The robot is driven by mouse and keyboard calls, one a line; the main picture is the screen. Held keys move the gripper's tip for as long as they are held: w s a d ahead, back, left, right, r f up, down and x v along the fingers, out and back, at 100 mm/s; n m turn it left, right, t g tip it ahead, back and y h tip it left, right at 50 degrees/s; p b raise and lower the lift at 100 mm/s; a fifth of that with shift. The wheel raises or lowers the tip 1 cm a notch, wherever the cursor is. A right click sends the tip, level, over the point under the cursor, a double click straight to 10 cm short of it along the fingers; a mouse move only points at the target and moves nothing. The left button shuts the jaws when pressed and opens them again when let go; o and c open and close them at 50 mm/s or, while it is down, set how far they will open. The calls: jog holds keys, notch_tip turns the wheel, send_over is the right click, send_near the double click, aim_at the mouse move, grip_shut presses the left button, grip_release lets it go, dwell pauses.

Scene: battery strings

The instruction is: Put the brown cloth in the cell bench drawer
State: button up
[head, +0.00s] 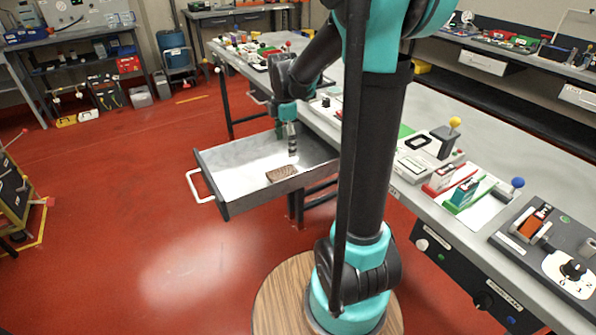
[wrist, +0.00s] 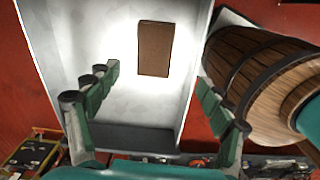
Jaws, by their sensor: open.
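The brown cloth (head: 282,174) lies as a small flat rectangle inside the open cell bench drawer (head: 222,160), near its front-right wall. In the wrist view the cloth (wrist: 154,48) rests on the pale drawer floor (wrist: 75,45), apart from the drawer walls. My gripper (head: 292,152) is over the drawer, pointing down, behind the cloth in the head view. In the wrist view my gripper (wrist: 158,80) has its fingers wide apart with nothing between them, and the cloth is beyond the fingertips. The exact height over the drawer floor is hard to tell.
The drawer is pulled out from the long grey bench (head: 340,112), with its white handle (head: 195,187) facing left. A battery fixture (head: 430,150) and a black control panel (head: 550,240) stand on the bench. The red floor (head: 120,200) left of the drawer is clear.

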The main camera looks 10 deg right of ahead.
jog(key=s+d+f+m+t, duration=0.2)
jog(key=s+f+m, duration=0.2)
jog(key=s+m, duration=0.5)
jog(key=s+d+f+m+t, duration=0.2)
jog(key=s+f+m, duration=0.2)
jog(key=s+m, duration=0.6)
jog(key=shift+s+f+m, duration=0.2)
jog(key=shift+s+m, duration=0.1)
jog(key=shift+m, duration=0.3)
jog(key=shift+d, duration=0.2)
